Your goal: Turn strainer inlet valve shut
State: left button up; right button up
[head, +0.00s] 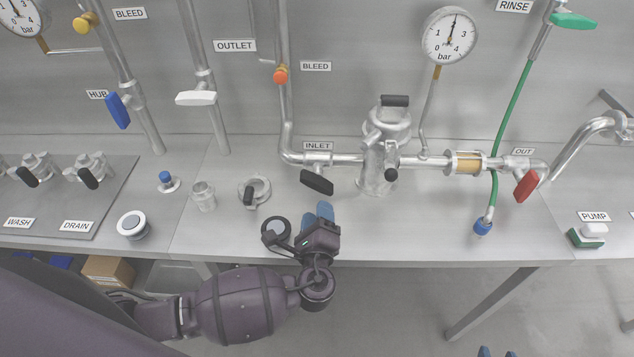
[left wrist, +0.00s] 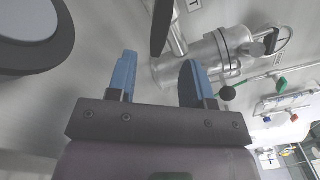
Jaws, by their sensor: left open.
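The strainer inlet valve has a black lever handle (head: 317,182) below the INLET label (head: 318,146). The lever slants down to the right, at an angle to the horizontal pipe. The metal strainer (head: 380,160) stands just right of it. My left gripper (head: 317,213) is open and empty, just in front of the lever and apart from it. In the left wrist view the dark lever (left wrist: 162,27) is beyond the open blue fingers (left wrist: 159,62), with the strainer (left wrist: 205,58) at right. Two blue fingertips of my right gripper (head: 497,352) show apart at the bottom edge.
A dark-ringed round button (head: 276,229) sits close beside my left gripper. A black-handled fitting (head: 254,190) and a small metal cup (head: 203,195) stand to the left. A red OUT lever (head: 526,186) and hanging green hose (head: 510,120) are right.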

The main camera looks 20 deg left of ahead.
aim_at(318, 189)
pick_arm(q)
jog(key=x, duration=0.8)
jog(key=shift+p, duration=0.3)
jog(key=shift+w+a, duration=0.15)
jog(key=shift+w, duration=0.25)
grip_shut()
